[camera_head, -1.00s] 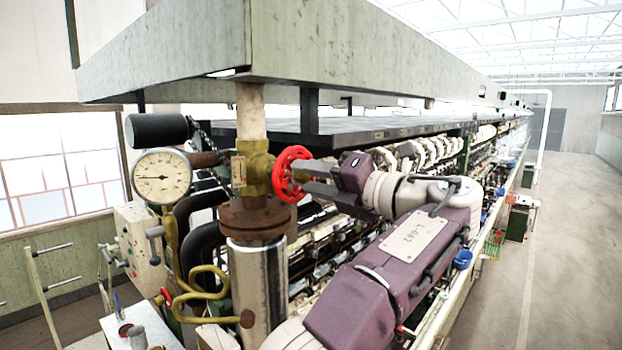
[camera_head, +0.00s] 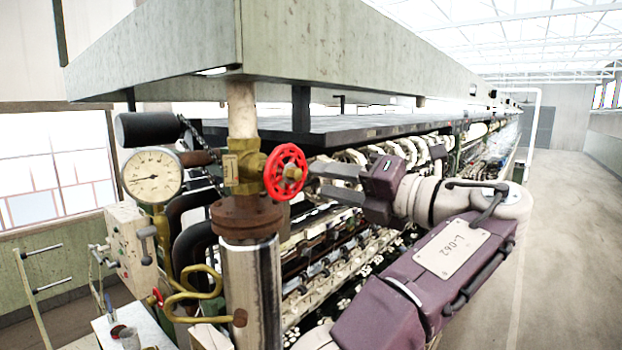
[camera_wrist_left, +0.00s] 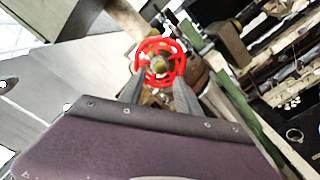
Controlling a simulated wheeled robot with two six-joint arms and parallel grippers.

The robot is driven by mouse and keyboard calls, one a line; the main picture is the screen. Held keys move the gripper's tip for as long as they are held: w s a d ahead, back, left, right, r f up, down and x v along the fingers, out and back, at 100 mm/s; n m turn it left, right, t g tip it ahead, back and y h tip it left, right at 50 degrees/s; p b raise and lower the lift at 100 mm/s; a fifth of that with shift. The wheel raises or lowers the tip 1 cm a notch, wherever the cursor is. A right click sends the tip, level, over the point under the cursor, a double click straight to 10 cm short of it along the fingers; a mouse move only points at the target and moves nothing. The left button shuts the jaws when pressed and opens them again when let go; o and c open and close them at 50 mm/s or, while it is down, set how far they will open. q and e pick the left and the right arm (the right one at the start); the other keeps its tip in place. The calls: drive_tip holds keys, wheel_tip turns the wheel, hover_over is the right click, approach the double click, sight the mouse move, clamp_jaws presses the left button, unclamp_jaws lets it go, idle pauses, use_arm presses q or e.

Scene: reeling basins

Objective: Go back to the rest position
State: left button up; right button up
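My left gripper (camera_head: 317,179) is at mid-picture in the head view, its two grey fingers apart and nothing between them. Its fingertips point at a red handwheel (camera_head: 286,171) on a brass valve and stand just to the right of it, apparently clear of the rim. In the left wrist view the fingers (camera_wrist_left: 160,98) are spread, and the red wheel (camera_wrist_left: 160,62) shows beyond their tips. My purple left forearm fills the lower right of the head view. My right gripper is in neither view.
A round pressure gauge (camera_head: 152,175) and a steel pipe (camera_head: 252,290) stand left of the wheel. A pale overhead trough (camera_head: 330,50) hangs above. Reeling machinery (camera_head: 345,255) lies behind my arm. The aisle floor (camera_head: 565,230) at the right is clear.

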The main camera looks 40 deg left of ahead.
use_arm(q)
drive_tip(key=shift+d, duration=0.45)
drive_tip(key=shift+a, duration=0.25)
